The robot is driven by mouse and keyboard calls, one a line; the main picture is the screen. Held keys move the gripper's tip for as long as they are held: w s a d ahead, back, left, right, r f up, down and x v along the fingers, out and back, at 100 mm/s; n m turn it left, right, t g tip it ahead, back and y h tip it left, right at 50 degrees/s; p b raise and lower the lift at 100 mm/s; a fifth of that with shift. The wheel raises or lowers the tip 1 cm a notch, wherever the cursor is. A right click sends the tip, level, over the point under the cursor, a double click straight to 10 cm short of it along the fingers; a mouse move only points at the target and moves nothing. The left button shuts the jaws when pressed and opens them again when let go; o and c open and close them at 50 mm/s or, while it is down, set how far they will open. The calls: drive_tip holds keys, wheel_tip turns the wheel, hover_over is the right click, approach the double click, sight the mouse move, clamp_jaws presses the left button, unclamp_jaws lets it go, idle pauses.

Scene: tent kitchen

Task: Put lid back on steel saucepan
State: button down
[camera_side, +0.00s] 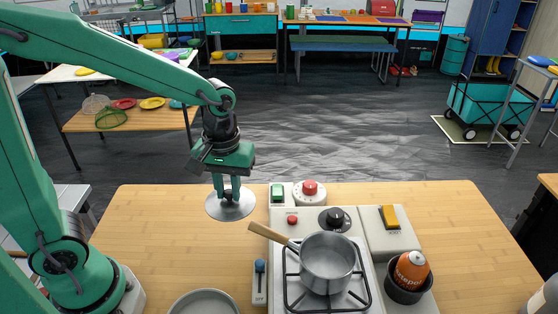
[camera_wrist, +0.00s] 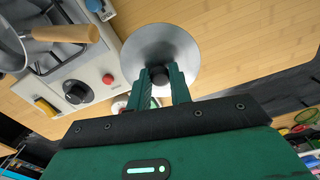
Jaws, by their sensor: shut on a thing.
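The steel saucepan (camera_side: 327,262) stands without a lid on the stove grate, its wooden handle (camera_side: 272,236) pointing up and left. In the wrist view the saucepan (camera_wrist: 12,45) shows only in part at the upper left, with its handle (camera_wrist: 66,33). My gripper (camera_side: 228,192) is shut on the black knob of the round steel lid (camera_side: 231,207), left of the stove. In the wrist view my gripper (camera_wrist: 158,84) has both fingers around the knob, and the lid (camera_wrist: 172,45) lies beyond them. I cannot tell whether the lid touches the table.
The stove (camera_side: 362,294) has a black dial, a red button and a yellow switch (camera_side: 390,216). An orange canister (camera_side: 411,270) sits in a dark cup at right. A shallow pan (camera_side: 204,303) lies at the front edge. The table (camera_side: 160,245) is clear at left.

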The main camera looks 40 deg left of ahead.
sight(229, 192)
drive_tip(key=shift+r, duration=0.15)
wheel_tip(229, 192, up, 15)
drive_tip(key=w+d+m, duration=0.2)
drive_tip(key=d, duration=1)
drive_tip(key=w+d+m, duration=0.2)
drive_tip(key=d+m, duration=0.1)
drive_tip(key=d, duration=0.8)
drive_tip(key=shift+s+f, duration=0.15)
drive_tip(key=shift+f, duration=2.6)
drive_tip(key=shift+f, duration=0.15)
wheel_tip(229, 192, down, 6)
drive_tip(key=shift+f, duration=0.2)
